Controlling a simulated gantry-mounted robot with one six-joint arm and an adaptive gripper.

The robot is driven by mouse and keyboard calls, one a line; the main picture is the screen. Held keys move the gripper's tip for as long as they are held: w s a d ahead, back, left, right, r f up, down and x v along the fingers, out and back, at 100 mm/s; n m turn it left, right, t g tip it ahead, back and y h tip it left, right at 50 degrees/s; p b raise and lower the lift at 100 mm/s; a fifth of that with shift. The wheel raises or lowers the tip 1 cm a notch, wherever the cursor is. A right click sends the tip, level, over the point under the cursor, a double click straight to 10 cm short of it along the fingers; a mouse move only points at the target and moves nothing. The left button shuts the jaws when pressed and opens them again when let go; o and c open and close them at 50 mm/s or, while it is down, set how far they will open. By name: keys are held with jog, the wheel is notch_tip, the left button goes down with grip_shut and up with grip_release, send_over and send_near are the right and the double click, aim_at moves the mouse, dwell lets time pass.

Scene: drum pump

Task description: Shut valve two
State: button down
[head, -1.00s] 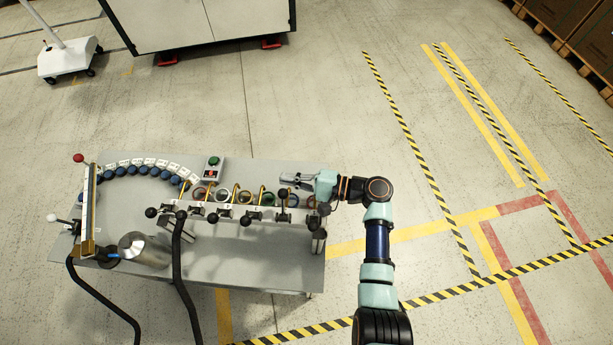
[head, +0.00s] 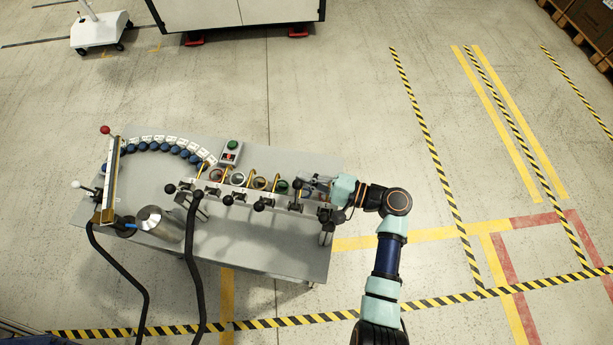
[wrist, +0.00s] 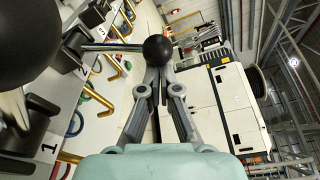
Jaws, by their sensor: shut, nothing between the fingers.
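A row of valves with black levers and ball knobs runs along the bench's pale rail. In the wrist view the numbers 1 (wrist: 48,148) and 2 stand beside the two nearest valves. Valve two's black body (wrist: 72,45) carries a thin metal lever that reaches across to a black ball knob (wrist: 157,48). My gripper (wrist: 158,68) is shut and empty, its tips right at that knob; I cannot tell if they touch. In the head view my gripper (head: 309,185) is beside valve two's knob (head: 299,183), which stands up from the rail. Fingertip detail is too small there.
Valve one's large knob (wrist: 38,38) is very near the wrist camera; in the head view it stands close to my gripper (head: 327,184).

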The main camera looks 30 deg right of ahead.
jog(key=shift+s+a+r+n+t+y+b, duration=0.15)
jog(key=shift+s+a+r+n+b, duration=0.25)
jog(key=shift+n, duration=0.5)
jog(key=shift+s+a+r+n+t+y+b, duration=0.1)
jog(key=shift+s+a+r+n+b, duration=0.3)
jog(key=shift+n, duration=0.5)
jog(key=shift+s+a+r+n+t+y+b, duration=0.15)
jog(key=shift+s+a+r+n+b, duration=0.1)
jog(key=shift+s+n+b, duration=0.5)
jog(key=shift+w, duration=0.2)
jog(key=v, duration=1.2)
jog(key=shift+r, duration=0.1)
